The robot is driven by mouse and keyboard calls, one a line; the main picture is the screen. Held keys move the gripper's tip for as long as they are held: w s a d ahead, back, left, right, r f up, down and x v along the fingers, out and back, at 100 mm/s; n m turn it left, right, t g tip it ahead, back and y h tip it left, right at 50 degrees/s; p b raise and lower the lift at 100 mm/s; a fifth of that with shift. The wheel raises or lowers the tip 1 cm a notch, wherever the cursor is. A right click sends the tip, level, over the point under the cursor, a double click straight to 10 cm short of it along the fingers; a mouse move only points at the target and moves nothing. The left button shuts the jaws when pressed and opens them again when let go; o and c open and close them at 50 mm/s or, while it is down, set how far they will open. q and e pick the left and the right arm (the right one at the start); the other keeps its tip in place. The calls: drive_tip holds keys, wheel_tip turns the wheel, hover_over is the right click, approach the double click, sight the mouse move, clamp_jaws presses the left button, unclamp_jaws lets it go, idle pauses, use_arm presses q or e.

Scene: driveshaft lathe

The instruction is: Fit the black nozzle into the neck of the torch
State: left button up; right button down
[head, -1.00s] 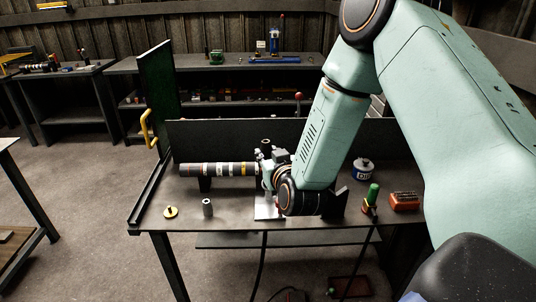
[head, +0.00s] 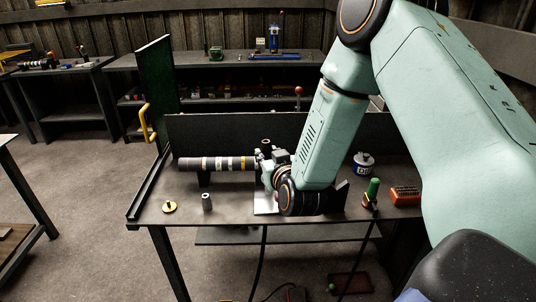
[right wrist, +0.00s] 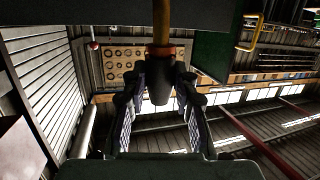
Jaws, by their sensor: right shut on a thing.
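In the right wrist view, my right gripper (right wrist: 159,84) is shut on the black nozzle (right wrist: 160,90), a dark short cylinder between the two fingers. An orange-red band (right wrist: 175,52) and a tan tube (right wrist: 161,22), which looks like the torch neck, line up with it above. I cannot tell whether the nozzle is seated in the neck. In the head view my right gripper (head: 277,174) is at the middle of the bench by a metal fitting (head: 266,151), largely hidden by my arm. The nozzle and torch cannot be made out there. My left gripper is out of view.
A banded shaft (head: 215,163) lies left of the gripper on the bench (head: 235,210). A green-topped item (head: 373,188), a red block (head: 404,196) and a can (head: 364,163) are at right.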

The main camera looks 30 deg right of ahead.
drive_tip(key=shift+f, duration=0.15)
drive_tip(key=c, duration=1.5)
unclamp_jaws()
drive_tip(key=o, duration=0.5)
drive_tip(key=shift+v, duration=3.8)
